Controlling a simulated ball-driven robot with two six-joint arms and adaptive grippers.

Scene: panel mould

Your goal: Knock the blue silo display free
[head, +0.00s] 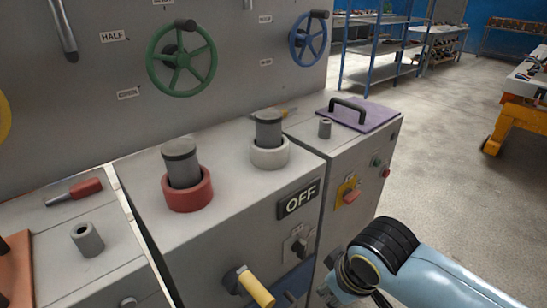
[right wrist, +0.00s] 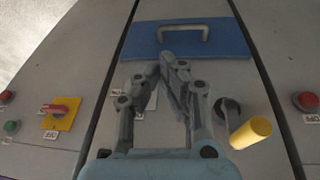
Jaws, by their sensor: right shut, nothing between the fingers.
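No display plainly marked as the blue silo one can be made out. A blue handwheel (head: 308,40) sits on the upright grey panel at the top in the head view. On the cabinet front is a black OFF sign (head: 299,200). A blue plate with a light handle (right wrist: 232,38) lies just beyond my right gripper (right wrist: 172,66) in the right wrist view. The right gripper is shut and empty, its fingertips near the plate's lower edge; contact cannot be told. In the head view it is mostly hidden by its wrist. My left gripper is out of view.
A yellow-handled lever (head: 254,287) sticks out from the front, close to my right gripper. A red collar (head: 188,192) and a white collar (head: 270,153) hold grey cylinders on the cabinet top. A green handwheel (head: 181,58) is above.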

